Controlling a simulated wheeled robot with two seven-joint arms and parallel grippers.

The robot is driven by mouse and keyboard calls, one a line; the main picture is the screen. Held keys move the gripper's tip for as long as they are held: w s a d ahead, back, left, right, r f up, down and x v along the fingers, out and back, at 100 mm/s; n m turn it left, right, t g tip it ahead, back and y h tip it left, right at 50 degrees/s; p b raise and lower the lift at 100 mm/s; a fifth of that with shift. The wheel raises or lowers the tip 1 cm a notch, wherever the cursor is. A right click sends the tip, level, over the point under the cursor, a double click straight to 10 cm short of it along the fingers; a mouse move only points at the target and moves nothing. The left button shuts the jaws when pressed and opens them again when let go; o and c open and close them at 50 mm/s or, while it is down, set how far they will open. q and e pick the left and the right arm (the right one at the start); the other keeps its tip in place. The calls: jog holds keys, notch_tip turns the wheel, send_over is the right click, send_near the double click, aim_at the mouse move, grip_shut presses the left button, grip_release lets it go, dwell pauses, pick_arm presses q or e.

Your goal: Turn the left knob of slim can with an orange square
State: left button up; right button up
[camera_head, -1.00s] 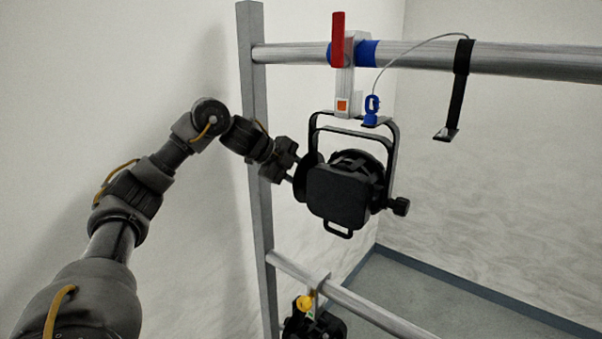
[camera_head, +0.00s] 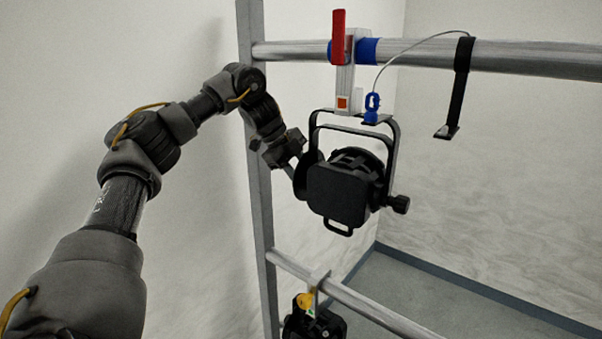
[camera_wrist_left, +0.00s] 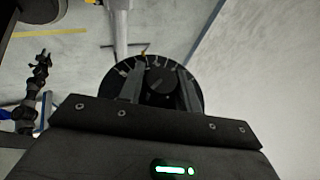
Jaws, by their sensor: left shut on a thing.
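The slim black can (camera_head: 340,190) hangs in its yoke from a clamp on the upper pipe. A small orange square (camera_head: 342,103) marks the clamp. My left gripper (camera_head: 297,166) is at the can's left side, shut on the left knob. In the left wrist view the left knob (camera_wrist_left: 160,84) sits between the two fingers, in front of a round black dial (camera_wrist_left: 192,92) with pale tick marks. A right knob (camera_head: 400,204) sticks out on the can's other side.
A grey post (camera_head: 256,200) stands close behind my left gripper. Another can (camera_head: 314,325) with a yellow knob hangs on the lower pipe.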

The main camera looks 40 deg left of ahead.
pick_arm(q)
jog(key=shift+f, duration=0.15)
jog(key=o, duration=1)
jog(key=shift+d, duration=0.1)
jog(key=v, duration=1)
jog(key=shift+r, duration=0.45)
